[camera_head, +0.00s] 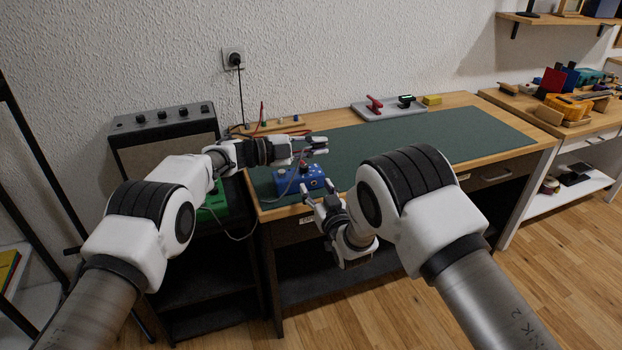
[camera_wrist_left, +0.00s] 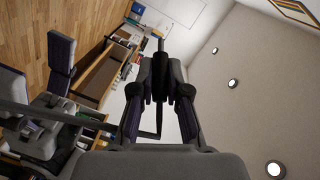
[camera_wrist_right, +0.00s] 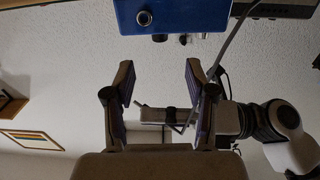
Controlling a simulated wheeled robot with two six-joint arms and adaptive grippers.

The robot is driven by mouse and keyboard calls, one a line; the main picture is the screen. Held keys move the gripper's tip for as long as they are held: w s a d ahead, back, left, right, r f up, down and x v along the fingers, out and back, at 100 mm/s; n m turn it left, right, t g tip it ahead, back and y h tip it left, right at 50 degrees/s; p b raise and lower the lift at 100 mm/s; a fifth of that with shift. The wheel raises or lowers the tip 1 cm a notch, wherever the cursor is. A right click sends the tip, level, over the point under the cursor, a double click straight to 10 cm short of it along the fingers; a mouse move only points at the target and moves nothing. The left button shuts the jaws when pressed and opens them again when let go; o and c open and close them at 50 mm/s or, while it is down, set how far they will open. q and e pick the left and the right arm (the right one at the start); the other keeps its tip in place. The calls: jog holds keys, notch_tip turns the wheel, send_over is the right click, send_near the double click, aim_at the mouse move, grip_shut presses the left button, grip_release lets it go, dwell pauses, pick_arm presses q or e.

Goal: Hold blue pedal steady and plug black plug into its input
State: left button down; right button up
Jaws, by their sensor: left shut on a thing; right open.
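The blue pedal (camera_head: 290,181) sits on the green mat near the table's front edge. In the right wrist view the blue pedal (camera_wrist_right: 185,16) is at the top, with a round socket (camera_wrist_right: 144,18) on its face. My left gripper (camera_head: 318,145) is above and behind the pedal, shut on the black plug (camera_wrist_left: 160,82), whose tip points out past the fingers. The plug is hard to make out in the head view. My right gripper (camera_head: 318,190) is open at the pedal's front. Its open fingers (camera_wrist_right: 160,78) show below the pedal, apart from it.
A grey tray (camera_head: 385,113) with red and black items and a yellow block (camera_head: 432,100) stand at the back. An amplifier (camera_head: 160,125) is left of the table. A grey cable (camera_wrist_right: 232,40) runs beside the pedal. The mat's right side (camera_head: 480,130) is clear.

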aim_at(305, 170)
jog(key=x, duration=0.8)
jog(key=shift+w+a+f, duration=0.15)
jog(key=shift+w, duration=0.2)
grip_shut()
dwell(0.4)
